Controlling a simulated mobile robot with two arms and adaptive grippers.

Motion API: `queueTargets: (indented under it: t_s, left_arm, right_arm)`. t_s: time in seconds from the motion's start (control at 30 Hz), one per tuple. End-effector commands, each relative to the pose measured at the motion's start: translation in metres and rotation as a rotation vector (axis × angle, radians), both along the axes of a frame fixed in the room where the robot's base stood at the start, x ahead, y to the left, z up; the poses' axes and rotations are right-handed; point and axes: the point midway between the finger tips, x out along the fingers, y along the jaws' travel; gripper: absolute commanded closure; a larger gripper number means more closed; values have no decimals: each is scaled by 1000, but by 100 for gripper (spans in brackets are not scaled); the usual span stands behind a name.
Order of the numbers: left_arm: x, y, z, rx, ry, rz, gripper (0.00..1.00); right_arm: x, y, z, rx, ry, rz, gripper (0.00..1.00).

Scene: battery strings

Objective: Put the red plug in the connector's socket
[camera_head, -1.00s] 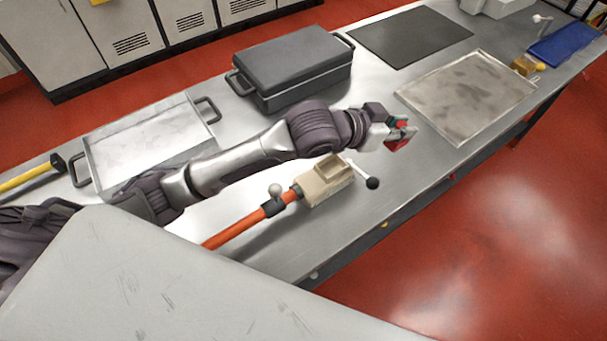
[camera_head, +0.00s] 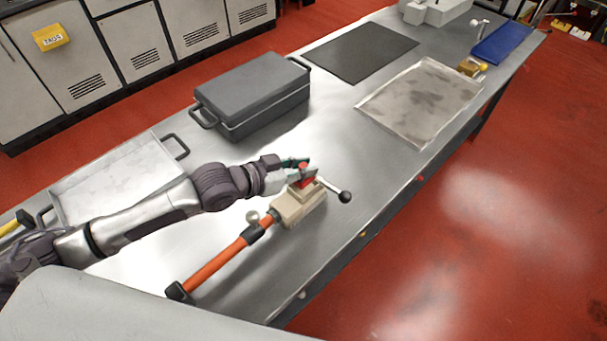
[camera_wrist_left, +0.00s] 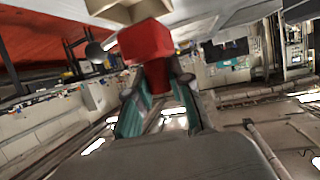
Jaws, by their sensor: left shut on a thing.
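My left gripper (camera_head: 294,172) is shut on the red plug (camera_head: 305,177). In the head view the plug is at the socket end of the beige connector (camera_head: 299,206). In the left wrist view the red plug (camera_wrist_left: 146,42) sits between the fingertips, with the connector's beige edge (camera_wrist_left: 120,10) close to it. The gripper hides part of the socket, so I cannot tell whether the plug is inside it or just above. The connector lies on the table, with an orange cable (camera_head: 215,264) behind it and a black-knobbed lever (camera_head: 344,196) at its side. My right gripper is not in view.
A dark lidded case (camera_head: 252,92) and an empty metal tray (camera_head: 118,176) stand behind my left arm. A black mat (camera_head: 361,50), a stained metal plate (camera_head: 420,100) and a blue tray (camera_head: 507,38) lie further right. The table's front edge is near the connector.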

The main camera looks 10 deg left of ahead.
Motion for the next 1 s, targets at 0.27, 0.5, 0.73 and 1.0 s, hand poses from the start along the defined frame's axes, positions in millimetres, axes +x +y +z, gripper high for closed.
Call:
queueTargets:
  t_s: [0.27,0.5,0.73,1.0]
  left_arm:
    - [-1,-1,-34,0,2,-1,100]
    - [-1,-1,-35,0,1,-1,100]
    - [-1,-1,-38,1,2,-1,63]
    - [-1,-1,-38,1,2,-1,55]
  right_arm:
    - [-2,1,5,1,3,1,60]
    - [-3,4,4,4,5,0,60]
    - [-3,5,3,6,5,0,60]
    - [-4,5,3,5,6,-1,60]
